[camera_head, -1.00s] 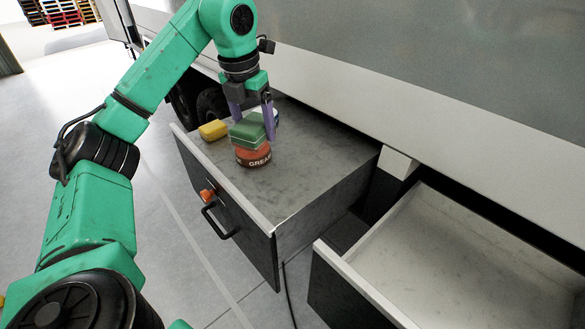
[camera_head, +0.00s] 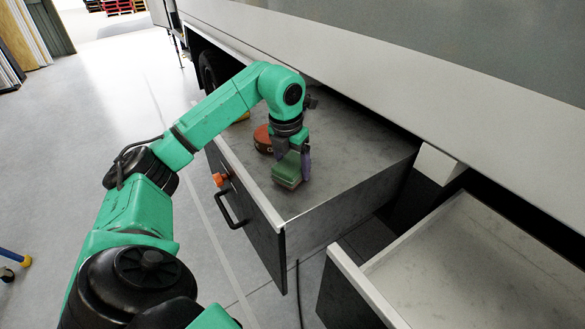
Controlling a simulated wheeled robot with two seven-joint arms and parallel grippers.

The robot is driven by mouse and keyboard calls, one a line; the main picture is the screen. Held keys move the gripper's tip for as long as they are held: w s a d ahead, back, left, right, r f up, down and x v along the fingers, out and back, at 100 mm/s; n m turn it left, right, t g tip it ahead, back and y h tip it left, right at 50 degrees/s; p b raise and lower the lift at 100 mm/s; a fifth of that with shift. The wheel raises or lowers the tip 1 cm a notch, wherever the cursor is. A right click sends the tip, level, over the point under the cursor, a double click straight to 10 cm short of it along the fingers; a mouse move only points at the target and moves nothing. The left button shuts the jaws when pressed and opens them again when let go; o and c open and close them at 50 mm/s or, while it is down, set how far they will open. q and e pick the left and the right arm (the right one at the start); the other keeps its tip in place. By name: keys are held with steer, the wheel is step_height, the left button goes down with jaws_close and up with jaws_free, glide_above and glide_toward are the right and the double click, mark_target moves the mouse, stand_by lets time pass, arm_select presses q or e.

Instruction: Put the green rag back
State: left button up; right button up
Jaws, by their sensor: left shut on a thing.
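The green rag (camera_head: 287,171) is a small folded block with a paler underside. My left gripper (camera_head: 292,165) is shut on it, with its purple fingers on either side. My right gripper is not in view.
A yellow object (camera_head: 243,116) is mostly hidden behind my left arm. The drawer unit has a black handle (camera_head: 230,210) and an orange latch (camera_head: 219,180). An empty open drawer (camera_head: 470,265) is at the lower right. The caravan body (camera_head: 400,75) overhangs the back.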

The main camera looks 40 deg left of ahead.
mark_target(292, 163)
arm_select(q)
steer(key=shift+s+f, duration=0.15)
steer(key=shift+f, duration=0.3)
steer(key=o, duration=1.1)
steer(key=shift+o, duration=0.2)
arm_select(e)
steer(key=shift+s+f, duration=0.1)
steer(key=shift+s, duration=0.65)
arm_select(q)
steer(key=shift+r, duration=0.15)
steer(key=r, duration=0.5)
steer(key=shift+s+r+b, duration=0.2)
steer(key=shift+s+b, duration=0.05)
steer(key=shift+b, duration=0.05)
step_height(292, 163, up, 6)
steer(key=s+p, duration=0.1)
steer(key=p, duration=0.1)
steer(key=shift+s+r+p, duration=0.15)
steer(key=shift+r+p, duration=0.1)
steer(key=shift+p, duration=0.05)
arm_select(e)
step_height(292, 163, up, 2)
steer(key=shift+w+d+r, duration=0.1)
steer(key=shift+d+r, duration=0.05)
